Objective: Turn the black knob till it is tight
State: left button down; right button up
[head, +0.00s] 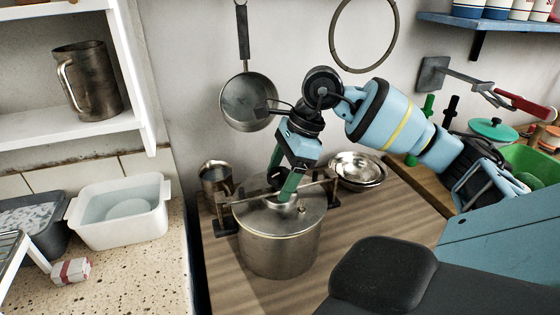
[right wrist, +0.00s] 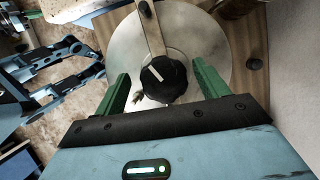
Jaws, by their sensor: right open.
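The black knob (right wrist: 164,78) with a white line on it sits at the middle of the pot's lid, on a metal clamp bar (right wrist: 150,28). The steel pot (head: 277,246) stands on the wooden worktop, its lid (head: 250,217) on and the bar across it. My right gripper (head: 291,192) is over the lid, pointing down. Its green fingers are open, one on each side of the knob in the right wrist view (right wrist: 157,88), with a gap to each. In the head view the gripper hides much of the knob. My left gripper does not show in the head view.
A steel mug (head: 215,178) stands behind the pot on the left, and steel bowls (head: 358,170) behind it on the right. A pan (head: 247,100) hangs on the wall above. A white basin (head: 121,212) stands on the left counter. Worktop in front of the pot is bare.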

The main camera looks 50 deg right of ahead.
jog(key=c, duration=0.8)
jog(key=shift+o, duration=0.2)
jog(key=m+h, duration=0.1)
jog(key=m, duration=0.2)
jog(key=shift+t, duration=0.4)
jog(key=shift+m+h, duration=0.3)
jog(key=shift+m, duration=0.8)
jog(key=o, duration=0.8)
jog(key=shift+t, duration=0.3)
jog(key=shift+c, duration=0.2)
